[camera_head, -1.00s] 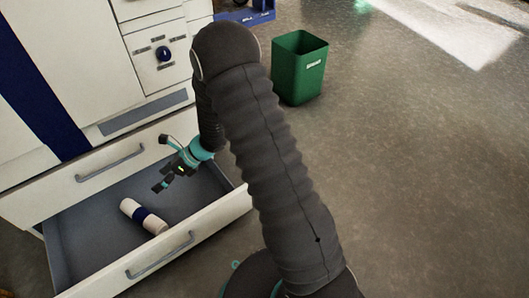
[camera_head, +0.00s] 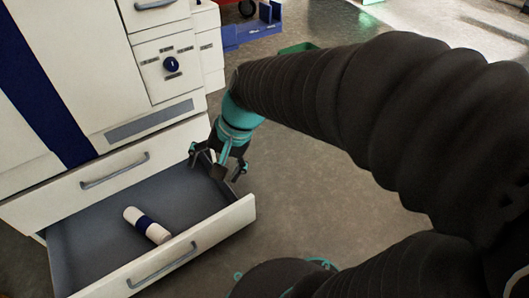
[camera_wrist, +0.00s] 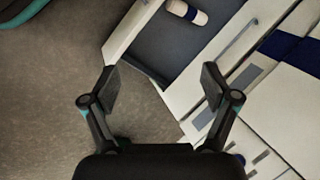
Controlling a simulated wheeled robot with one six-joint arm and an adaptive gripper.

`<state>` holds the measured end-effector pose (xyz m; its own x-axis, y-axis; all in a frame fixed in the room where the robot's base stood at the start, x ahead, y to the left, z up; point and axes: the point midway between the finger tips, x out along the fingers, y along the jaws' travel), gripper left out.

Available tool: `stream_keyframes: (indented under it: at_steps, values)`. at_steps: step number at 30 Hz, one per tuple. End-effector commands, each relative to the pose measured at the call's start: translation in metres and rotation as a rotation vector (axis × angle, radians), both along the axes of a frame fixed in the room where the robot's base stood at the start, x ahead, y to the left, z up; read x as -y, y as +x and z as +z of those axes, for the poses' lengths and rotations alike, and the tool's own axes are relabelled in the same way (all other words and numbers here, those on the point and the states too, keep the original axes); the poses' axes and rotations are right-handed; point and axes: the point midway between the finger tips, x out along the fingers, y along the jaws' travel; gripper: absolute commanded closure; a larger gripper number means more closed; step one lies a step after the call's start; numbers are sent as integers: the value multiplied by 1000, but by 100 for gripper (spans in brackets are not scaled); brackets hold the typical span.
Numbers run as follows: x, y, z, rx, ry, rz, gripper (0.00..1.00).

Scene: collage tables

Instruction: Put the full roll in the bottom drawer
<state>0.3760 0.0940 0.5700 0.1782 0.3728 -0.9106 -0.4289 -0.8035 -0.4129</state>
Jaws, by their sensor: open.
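The full roll (camera_head: 148,225), pale pinkish-white with a dark blue band, lies on its side inside the pulled-out bottom drawer (camera_head: 95,226) in the head view. It touches nothing but the drawer floor as far as I can see. The roll also shows at the top of the wrist view (camera_wrist: 187,12), in the grey drawer. My gripper (camera_head: 217,166) is open and empty, above the drawer's right rear side, apart from the roll. In the wrist view my gripper (camera_wrist: 158,85) has its fingers spread wide with nothing between them.
The white cabinet (camera_head: 75,190) stands at left, with a closed drawer above the open one and a panel with a dark blue knob (camera_head: 171,64). A green bin (camera_head: 298,48) is mostly hidden behind my arm.

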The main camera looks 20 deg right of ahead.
Motion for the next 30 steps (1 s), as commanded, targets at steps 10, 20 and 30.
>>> stream_keyframes:
  at_steps: [10,20,30]
  values:
    - [68,-61,38,305,-370,273,14]
    - [95,-81,48,388,-531,365,14]
    - [95,-81,48,389,-530,364,14]
